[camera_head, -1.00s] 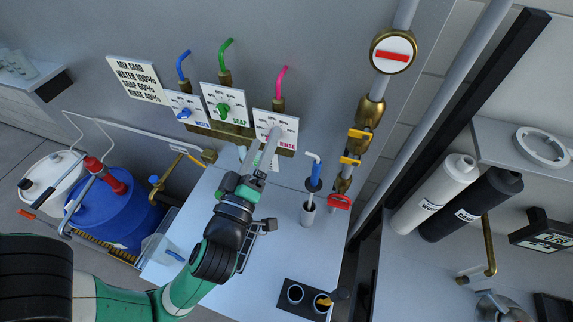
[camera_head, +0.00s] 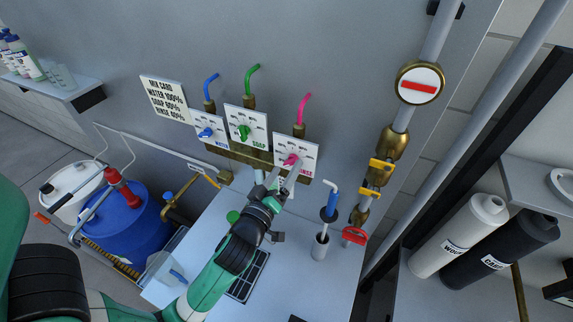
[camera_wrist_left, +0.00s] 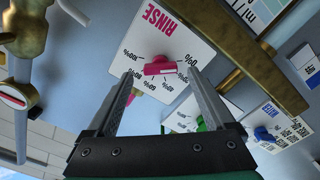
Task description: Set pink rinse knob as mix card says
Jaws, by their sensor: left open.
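The pink rinse knob (camera_head: 291,160) sits on the white RINSE panel (camera_head: 308,152) on the wall; the wrist view shows the knob (camera_wrist_left: 165,67) and the panel's percent marks around it. I cannot clearly tell which mark it points to. My left gripper (camera_head: 283,177) is open just in front of the panel. In the wrist view its two fingers (camera_wrist_left: 160,74) lie on either side of the knob with gaps; contact is not visible. The mix card (camera_head: 163,99) hangs at the left, listing water 100% plus soap and rinse percentages too blurred to read surely. My right gripper is out of view.
Green soap knob (camera_head: 243,131) and blue water knob (camera_head: 205,133) sit on panels to the left. A brass pipe with yellow handles (camera_head: 380,165) and a red valve (camera_head: 355,236) stands right. A cup holding a blue-handled tool (camera_head: 320,245) is on the counter below.

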